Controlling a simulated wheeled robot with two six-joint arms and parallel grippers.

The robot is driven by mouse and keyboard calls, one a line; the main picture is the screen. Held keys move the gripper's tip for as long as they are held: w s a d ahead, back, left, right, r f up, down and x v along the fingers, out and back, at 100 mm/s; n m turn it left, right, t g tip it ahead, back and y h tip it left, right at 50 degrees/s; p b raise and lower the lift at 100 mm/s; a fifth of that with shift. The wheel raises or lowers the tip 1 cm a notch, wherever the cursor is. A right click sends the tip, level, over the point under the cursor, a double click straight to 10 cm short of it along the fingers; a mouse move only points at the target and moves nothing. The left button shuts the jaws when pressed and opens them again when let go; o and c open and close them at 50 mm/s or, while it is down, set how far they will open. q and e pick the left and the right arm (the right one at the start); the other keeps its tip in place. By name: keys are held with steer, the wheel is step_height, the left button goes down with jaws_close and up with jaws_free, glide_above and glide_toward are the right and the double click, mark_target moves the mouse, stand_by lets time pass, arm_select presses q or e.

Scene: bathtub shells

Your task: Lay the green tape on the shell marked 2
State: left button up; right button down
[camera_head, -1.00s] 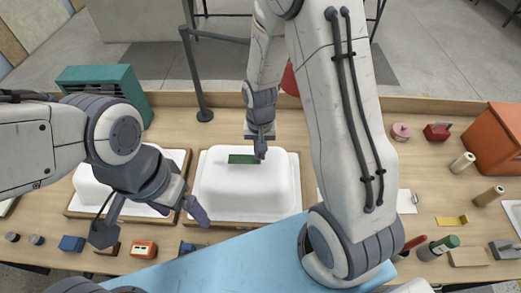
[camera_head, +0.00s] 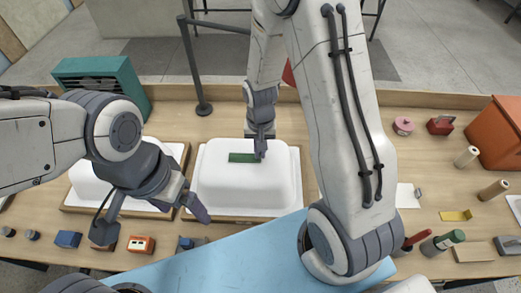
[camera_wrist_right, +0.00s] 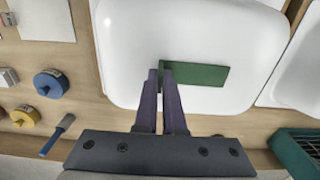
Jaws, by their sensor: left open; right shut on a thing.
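The green tape (camera_head: 242,157) is a short flat strip over the top of the white middle shell (camera_head: 225,188). My right gripper (camera_head: 260,150) is shut on the tape's end; in the right wrist view the fingertips (camera_wrist_right: 165,70) meet one end of the strip (camera_wrist_right: 200,75). I cannot tell whether the strip touches the shell. No number shows on this shell. A second white shell (camera_head: 88,185) stands on a board at the left, partly behind my left arm. My left gripper (camera_head: 152,222) is open and empty, in front of the gap between the two shells.
A teal box (camera_head: 100,75) stands back left and an orange bin (camera_head: 500,130) at the right. Blue (camera_head: 67,239) and orange (camera_head: 140,244) items sit along the front edge. Blue (camera_wrist_right: 50,83) and yellow (camera_wrist_right: 26,115) rolls show in the right wrist view. My right arm hides table right of the shell.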

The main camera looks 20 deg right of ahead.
steer(key=shift+f, duration=0.15)
steer(key=shift+c, duration=2.3)
jaws_free()
step_height(320, 180, up, 7)
steer(key=p, duration=0.6)
